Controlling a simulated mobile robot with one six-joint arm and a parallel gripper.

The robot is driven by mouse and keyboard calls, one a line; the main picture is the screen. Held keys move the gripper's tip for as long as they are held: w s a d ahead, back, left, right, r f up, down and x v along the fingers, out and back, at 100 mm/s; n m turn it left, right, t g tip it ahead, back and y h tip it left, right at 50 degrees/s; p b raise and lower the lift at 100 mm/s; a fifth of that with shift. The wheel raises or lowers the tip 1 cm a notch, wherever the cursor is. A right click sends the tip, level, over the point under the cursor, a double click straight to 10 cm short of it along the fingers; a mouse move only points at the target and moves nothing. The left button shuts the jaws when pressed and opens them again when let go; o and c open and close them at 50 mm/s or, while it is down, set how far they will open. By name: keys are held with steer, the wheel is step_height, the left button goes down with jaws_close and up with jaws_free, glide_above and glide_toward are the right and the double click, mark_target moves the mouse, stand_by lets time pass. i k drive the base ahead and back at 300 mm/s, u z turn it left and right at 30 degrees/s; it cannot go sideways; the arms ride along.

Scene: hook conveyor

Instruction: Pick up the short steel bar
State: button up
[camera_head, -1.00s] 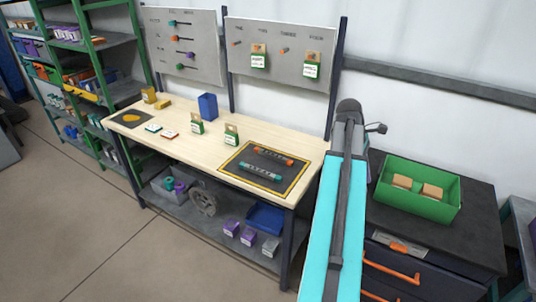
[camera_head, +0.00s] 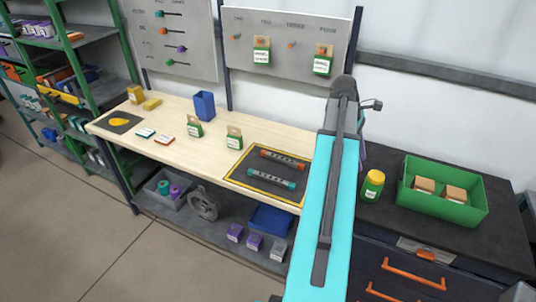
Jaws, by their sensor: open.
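Two steel bars lie side by side on a black mat with a yellow border (camera_head: 238,180) at the right end of the workbench. The far bar (camera_head: 284,159) has orange ends and the near bar (camera_head: 272,178) has teal ends. They look similar in length, so I cannot tell which is the short one. My cyan arm link rises just right of the mat. The jaws of my gripper do not show; only a small dark part of my wrist sticks out behind the link's top.
The wooden workbench (camera_head: 160,118) also holds a blue bin (camera_head: 204,105), small boxes and cards. A dark cabinet (camera_head: 400,235) to the right carries a green tray (camera_head: 440,208) with boxes and a yellow-lidded jar (camera_head: 372,186). Pegboards stand behind; open floor lies in front.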

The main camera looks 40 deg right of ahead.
mark_target(298, 165)
steer(key=z, duration=0.05)
steer(key=i, duration=1.25)
